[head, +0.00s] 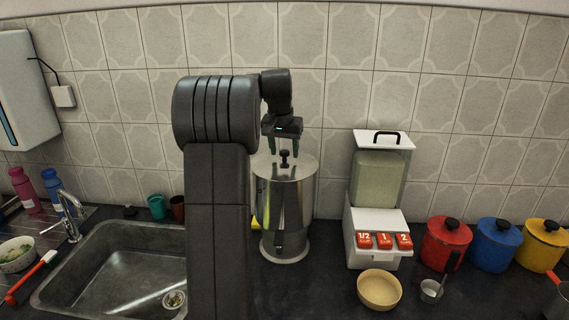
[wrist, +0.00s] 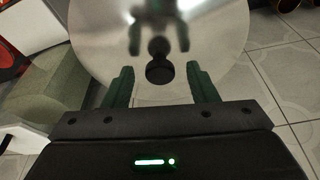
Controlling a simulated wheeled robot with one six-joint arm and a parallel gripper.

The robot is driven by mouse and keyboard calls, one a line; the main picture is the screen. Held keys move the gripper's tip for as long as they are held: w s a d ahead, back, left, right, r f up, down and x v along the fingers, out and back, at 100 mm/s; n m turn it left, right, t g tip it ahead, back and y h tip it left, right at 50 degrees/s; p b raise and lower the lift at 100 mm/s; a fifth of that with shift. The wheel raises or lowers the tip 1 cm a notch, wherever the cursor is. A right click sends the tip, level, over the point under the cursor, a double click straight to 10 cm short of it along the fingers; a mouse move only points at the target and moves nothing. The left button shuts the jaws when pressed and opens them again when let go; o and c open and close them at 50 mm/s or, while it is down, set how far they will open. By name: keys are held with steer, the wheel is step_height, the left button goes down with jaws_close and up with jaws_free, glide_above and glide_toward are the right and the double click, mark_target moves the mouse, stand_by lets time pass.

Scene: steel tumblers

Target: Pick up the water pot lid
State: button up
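The water pot (head: 284,215) is a tall shiny steel cylinder on the counter, right of my arm. Its round steel lid (head: 300,168) sits on top and has a black knob (head: 285,158). In the wrist view the lid (wrist: 215,60) fills the upper middle and mirrors my gripper, with the knob (wrist: 159,66) near the centre. My gripper (head: 284,150) points down above the lid. In the wrist view its green fingers (wrist: 160,88) are apart, one on each side of the knob, with gaps and nothing held. Part of the pot is hidden by my arm.
A white dispenser (head: 376,225) with red buttons stands right of the pot. A beige bowl (head: 379,289) and red (head: 446,245), blue (head: 494,247) and yellow (head: 541,248) canisters are farther right. A sink (head: 120,265) lies left. The tiled wall is close behind the pot.

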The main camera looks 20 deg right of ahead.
jaws_close()
